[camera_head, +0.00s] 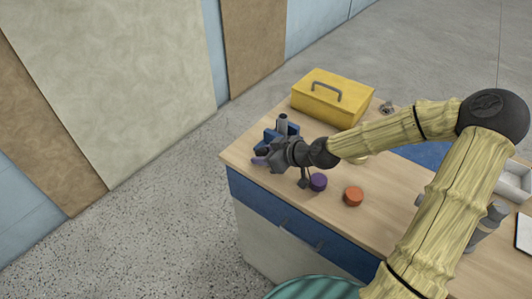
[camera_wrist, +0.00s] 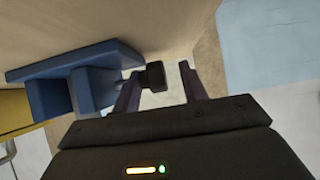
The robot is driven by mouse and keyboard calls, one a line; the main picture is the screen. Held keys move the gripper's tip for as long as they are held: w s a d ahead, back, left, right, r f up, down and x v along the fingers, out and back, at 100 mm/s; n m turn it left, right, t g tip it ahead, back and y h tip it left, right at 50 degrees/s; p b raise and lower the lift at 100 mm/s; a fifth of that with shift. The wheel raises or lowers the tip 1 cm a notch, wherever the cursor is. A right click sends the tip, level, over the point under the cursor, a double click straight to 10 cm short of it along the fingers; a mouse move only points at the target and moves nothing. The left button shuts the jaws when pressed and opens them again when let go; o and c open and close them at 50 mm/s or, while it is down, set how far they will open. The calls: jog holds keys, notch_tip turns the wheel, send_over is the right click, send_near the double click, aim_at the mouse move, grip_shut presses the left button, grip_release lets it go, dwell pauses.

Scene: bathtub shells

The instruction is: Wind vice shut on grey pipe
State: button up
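The blue vice (camera_head: 270,135) stands near the far left corner of the workbench, partly hidden by my gripper. The grey pipe (camera_head: 282,123) stands upright at the vice; whether the jaws touch it cannot be told. In the wrist view the vice (camera_wrist: 90,88) is at the left, and the pipe cannot be made out. My gripper (camera_head: 262,156) is at the vice's near side. Its dark purple fingers (camera_wrist: 160,84) are apart in the wrist view. A black knob or handle end (camera_wrist: 154,75) shows between the fingertips, close to the left finger, with a gap to the right one.
A yellow toolbox (camera_head: 330,98) stands behind the vice. A white tray (camera_head: 515,180) is at the far right. Open floor lies left of the bench.

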jog(key=shift+d, duration=0.1)
jog(key=shift+s+d+r, duration=0.15)
jog(key=shift+d+r, duration=0.2)
jog(key=shift+d, duration=0.05)
jog(key=p+v, duration=0.3)
jog(key=v, duration=1.3)
jog(key=shift+s, duration=0.25)
jog(key=shift+a, duration=0.1)
